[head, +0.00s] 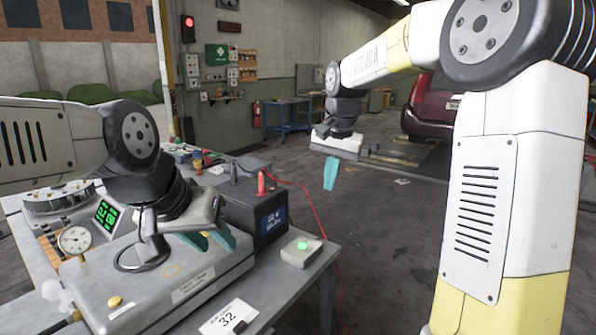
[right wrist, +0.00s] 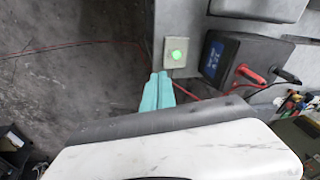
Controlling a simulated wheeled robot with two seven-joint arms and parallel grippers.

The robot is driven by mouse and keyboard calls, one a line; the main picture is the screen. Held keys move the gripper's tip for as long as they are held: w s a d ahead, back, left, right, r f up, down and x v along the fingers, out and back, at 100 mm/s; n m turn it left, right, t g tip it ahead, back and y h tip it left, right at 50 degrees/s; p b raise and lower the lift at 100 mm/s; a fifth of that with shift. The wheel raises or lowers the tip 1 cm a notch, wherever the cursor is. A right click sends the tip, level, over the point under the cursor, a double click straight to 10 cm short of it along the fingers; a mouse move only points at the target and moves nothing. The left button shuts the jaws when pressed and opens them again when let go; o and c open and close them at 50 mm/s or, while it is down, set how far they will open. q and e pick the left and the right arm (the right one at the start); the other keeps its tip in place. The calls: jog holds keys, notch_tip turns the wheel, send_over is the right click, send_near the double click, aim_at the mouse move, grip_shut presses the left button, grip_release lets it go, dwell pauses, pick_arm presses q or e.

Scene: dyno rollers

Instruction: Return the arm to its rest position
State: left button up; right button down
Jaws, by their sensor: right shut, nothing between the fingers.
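My right gripper (head: 330,187) hangs at the end of my right arm, over open floor to the right of the bench. Its teal fingers point down and are together with nothing between them. They also show closed in the right wrist view (right wrist: 158,76). My left gripper (head: 218,245) is low over the grey machine housing (head: 165,295) on the bench. Its teal fingers look spread apart with nothing visible between them. Whether they touch the housing cannot be told.
A box with a green button (head: 301,252) sits near the bench's right edge. A black battery box (head: 262,220) with a red clamp (head: 263,182) stands behind it, and a red cable (head: 315,208) runs to the floor. A dark red car (head: 430,112) stands behind. The floor between is mostly clear.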

jog(key=s+d+n+t, duration=0.2)
jog(key=s+d, duration=0.1)
jog(key=s, duration=0.9)
jog(key=s+d+n+t+y, duration=0.1)
jog(key=s+d+n+t, duration=0.1)
jog(key=s, duration=1)
jog(key=shift+s+d+f+n, duration=0.3)
jog(key=shift+d+f, duration=0.1)
jog(key=shift+d, duration=0.2)
